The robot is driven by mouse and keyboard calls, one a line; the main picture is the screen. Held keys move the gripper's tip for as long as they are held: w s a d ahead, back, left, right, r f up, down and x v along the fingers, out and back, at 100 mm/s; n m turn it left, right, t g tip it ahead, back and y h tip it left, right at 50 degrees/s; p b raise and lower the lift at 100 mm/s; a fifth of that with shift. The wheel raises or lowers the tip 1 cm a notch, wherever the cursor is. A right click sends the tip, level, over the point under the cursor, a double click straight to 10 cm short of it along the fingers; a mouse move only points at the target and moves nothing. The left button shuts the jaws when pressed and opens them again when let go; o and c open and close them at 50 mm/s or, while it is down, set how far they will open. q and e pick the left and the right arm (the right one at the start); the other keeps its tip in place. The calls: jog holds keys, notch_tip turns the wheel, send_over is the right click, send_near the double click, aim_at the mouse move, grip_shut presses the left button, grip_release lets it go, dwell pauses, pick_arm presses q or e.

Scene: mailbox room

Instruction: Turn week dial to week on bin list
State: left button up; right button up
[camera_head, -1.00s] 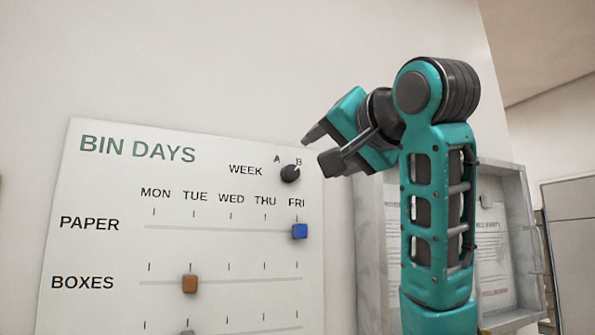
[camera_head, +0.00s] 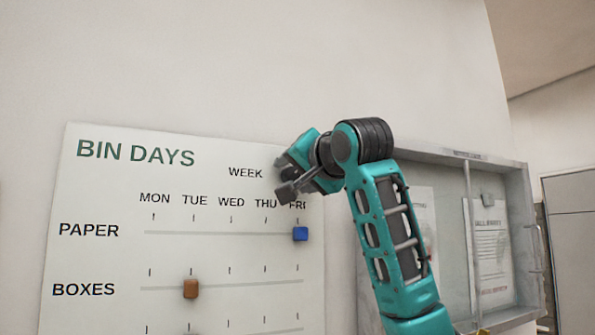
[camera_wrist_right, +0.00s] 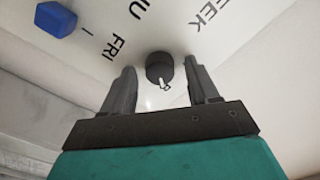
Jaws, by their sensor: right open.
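The white BIN DAYS board (camera_head: 110,190) hangs on the wall at left. Its black round week dial (camera_wrist_right: 159,66) shows in the wrist view, with a pale pointer mark toward the gripper's palm. My right gripper (camera_head: 281,178) is open in front of the dial and hides it and the A and B letters in the head view. In the wrist view the two fingers of this gripper (camera_wrist_right: 160,76) stand one on each side of the dial; whether they touch it I cannot tell. No sheet is readable as a bin list. My left gripper is out of view.
The board has a blue slider (camera_head: 300,234) at FRI on the paper row and a brown slider (camera_head: 191,288) at TUE on the boxes row. A grey notice case (camera_head: 515,180) with posted sheets is at right, partly behind my arm. The wall above is bare.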

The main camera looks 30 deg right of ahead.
jog(key=shift+c, duration=0.4)
jog(key=c, duration=0.8)
jog(key=shift+c, duration=0.8)
